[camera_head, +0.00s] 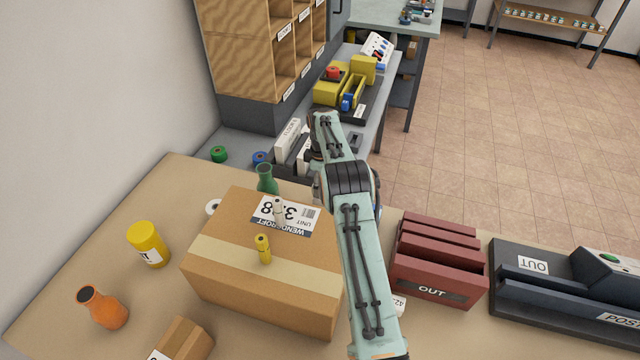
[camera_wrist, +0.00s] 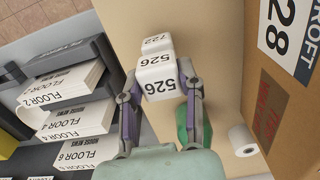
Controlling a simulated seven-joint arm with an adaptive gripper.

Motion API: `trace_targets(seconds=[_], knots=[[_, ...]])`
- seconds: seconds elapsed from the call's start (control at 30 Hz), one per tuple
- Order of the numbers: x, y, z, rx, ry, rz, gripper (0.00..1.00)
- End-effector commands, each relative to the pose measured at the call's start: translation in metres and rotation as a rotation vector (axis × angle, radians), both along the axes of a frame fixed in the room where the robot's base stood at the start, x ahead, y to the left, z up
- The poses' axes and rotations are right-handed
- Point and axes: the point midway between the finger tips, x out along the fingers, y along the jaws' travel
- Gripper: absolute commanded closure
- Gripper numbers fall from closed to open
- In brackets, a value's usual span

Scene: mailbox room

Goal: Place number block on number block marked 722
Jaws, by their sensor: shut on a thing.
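My gripper (camera_wrist: 160,88) is shut on a white number block marked 526 (camera_wrist: 158,74) in the wrist view, with one finger on each side of it. The number shows on two of its faces. Another white number block marked 722 (camera_wrist: 156,43) shows just beyond the held block, partly hidden by it. The two look close together or touching; I cannot tell whether the held block rests on it. In the head view my arm hides the gripper, and I cannot make out either block there.
A large carton (camera_head: 220,262) stands on the tan table, with a green vase (camera_head: 266,178) behind it. An orange vase (camera_head: 103,309) and yellow jar (camera_head: 148,244) stand at the left. A red OUT rack (camera_head: 440,260) is at the right.

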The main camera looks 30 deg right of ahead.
Motion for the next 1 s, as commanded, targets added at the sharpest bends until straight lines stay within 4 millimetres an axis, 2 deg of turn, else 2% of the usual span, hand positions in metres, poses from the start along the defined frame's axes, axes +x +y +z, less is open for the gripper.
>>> trace_targets(seconds=[0.03,0.07,0.1,0.13,0.43,0.57,1.0], knots=[[0.000,0.000,-0.002,0.000,0.000,0.000,0.89],[0.000,0.000,-0.002,0.000,0.000,0.000,0.58],[0.000,0.000,-0.002,0.000,0.000,0.000,0.45],[0.000,0.000,-0.002,0.000,0.000,0.000,0.38],[0.000,0.000,-0.001,0.000,0.000,0.000,0.38],[0.000,0.000,0.010,0.000,-0.001,0.000,0.38],[0.001,-0.001,0.102,-0.001,-0.004,0.000,0.38]])
